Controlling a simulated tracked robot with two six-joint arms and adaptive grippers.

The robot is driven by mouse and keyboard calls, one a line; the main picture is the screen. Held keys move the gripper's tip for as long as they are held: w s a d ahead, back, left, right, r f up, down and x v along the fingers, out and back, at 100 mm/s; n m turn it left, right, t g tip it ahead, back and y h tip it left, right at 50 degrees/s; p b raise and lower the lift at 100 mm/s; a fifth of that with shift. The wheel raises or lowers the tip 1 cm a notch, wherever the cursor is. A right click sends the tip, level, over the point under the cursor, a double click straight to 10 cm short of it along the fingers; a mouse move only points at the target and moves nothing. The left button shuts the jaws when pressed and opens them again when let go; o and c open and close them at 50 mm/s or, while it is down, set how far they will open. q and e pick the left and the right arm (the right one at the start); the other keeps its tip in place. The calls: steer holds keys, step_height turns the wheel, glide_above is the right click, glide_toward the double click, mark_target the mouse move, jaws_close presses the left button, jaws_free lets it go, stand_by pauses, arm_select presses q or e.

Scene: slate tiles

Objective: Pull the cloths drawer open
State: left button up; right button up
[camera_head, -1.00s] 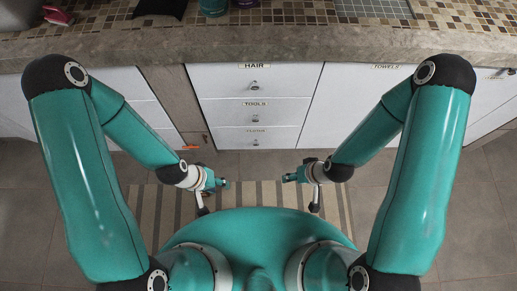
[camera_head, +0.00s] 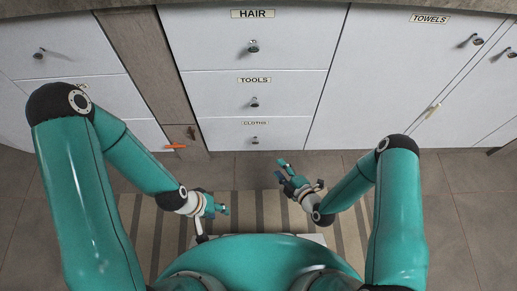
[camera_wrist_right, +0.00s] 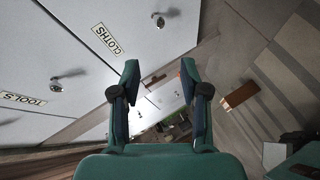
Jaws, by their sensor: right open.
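The cloths drawer (camera_head: 290,134) is the lowest white drawer of the middle stack, with a "CLOTHS" label and a small metal knob (camera_head: 255,140). Its front looks flush and shut. In the right wrist view its front (camera_wrist_right: 140,45) and knob (camera_wrist_right: 160,20) are at the upper left, beyond the fingers. My right gripper (camera_head: 283,168) is open and empty, in front of and below the drawer, apart from the knob. Its two spread fingers (camera_wrist_right: 160,72) show in the right wrist view. My left gripper (camera_head: 224,210) is lower left over the striped mat, away from the drawer; its jaw gap is unclear.
The tools drawer (camera_head: 300,92) and hair drawer (camera_head: 300,40) are above, both shut with knobs. The towels door (camera_head: 375,80) is to the right. A wooden post (camera_head: 150,55) and a small orange item (camera_head: 175,146) are to the left. A striped mat (camera_head: 160,230) covers the floor.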

mark_target(256, 143)
steer(key=shift+b+x, duration=2.45)
steer(key=shift+x, duration=5.7)
jaws_close()
